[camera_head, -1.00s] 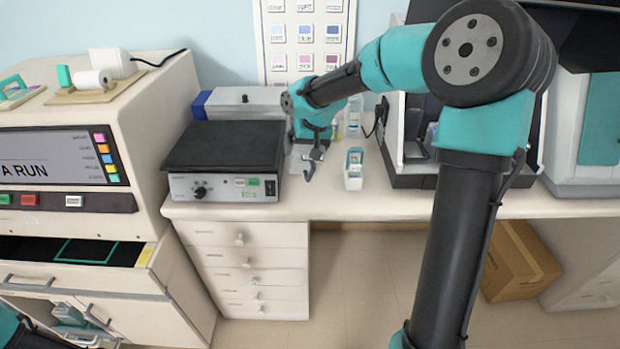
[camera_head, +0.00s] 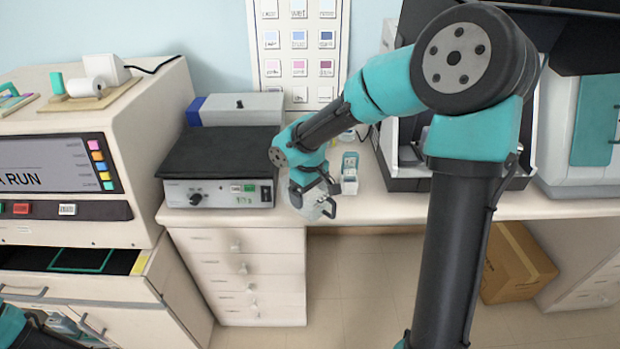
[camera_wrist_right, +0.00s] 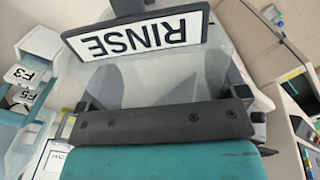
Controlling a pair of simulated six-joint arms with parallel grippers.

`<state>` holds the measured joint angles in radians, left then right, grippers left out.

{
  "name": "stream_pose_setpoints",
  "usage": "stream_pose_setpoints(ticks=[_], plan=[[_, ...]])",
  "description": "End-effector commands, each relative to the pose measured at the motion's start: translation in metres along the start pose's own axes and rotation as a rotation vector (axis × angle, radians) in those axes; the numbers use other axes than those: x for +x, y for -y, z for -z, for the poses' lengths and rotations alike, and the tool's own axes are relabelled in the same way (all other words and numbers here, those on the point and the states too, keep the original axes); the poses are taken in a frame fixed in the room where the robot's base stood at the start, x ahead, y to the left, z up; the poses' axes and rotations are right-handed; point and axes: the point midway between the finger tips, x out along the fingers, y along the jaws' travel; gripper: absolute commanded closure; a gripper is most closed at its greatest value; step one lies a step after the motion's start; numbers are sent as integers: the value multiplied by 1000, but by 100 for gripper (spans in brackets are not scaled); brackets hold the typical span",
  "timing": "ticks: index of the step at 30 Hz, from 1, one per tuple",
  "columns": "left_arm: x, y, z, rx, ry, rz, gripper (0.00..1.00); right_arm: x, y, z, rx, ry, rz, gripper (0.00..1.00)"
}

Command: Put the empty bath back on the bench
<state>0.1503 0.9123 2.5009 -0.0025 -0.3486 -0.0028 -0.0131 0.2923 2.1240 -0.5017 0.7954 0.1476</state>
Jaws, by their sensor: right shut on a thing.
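The bath is a clear box with a white RINSE label, upside down in the right wrist view (camera_wrist_right: 150,80). No liquid can be made out in it. My right gripper (camera_head: 318,190) is shut on the bath, and its dark jaw bar spans the lower middle of the wrist view. In the head view the bath (camera_head: 306,203) hangs tilted from this gripper, in front of the bench (camera_head: 400,207) edge or just over it; its exact height is unclear. The arm hides part of it. My left gripper is out of view; only part of the left arm shows at bottom left.
A small white holder (camera_head: 350,174) stands on the bench just right of the bath. A hotplate box with a black top (camera_head: 222,152) stands to the left. A dark-framed instrument (camera_head: 410,180) stands to the right. At left, a drawer (camera_head: 40,259) is open.

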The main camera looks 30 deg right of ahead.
Motion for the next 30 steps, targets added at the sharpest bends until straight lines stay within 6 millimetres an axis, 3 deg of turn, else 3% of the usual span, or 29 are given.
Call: stream_pose_setpoints(ticks=[19, 24, 30], plan=[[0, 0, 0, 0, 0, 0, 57, 13, -93, 86, 5, -2, 0, 58], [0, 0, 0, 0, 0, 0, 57, 14, -106, 98, 4, -2, 0, 58], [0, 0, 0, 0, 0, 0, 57, 14, -108, 99, 3, -1, 0, 58]])
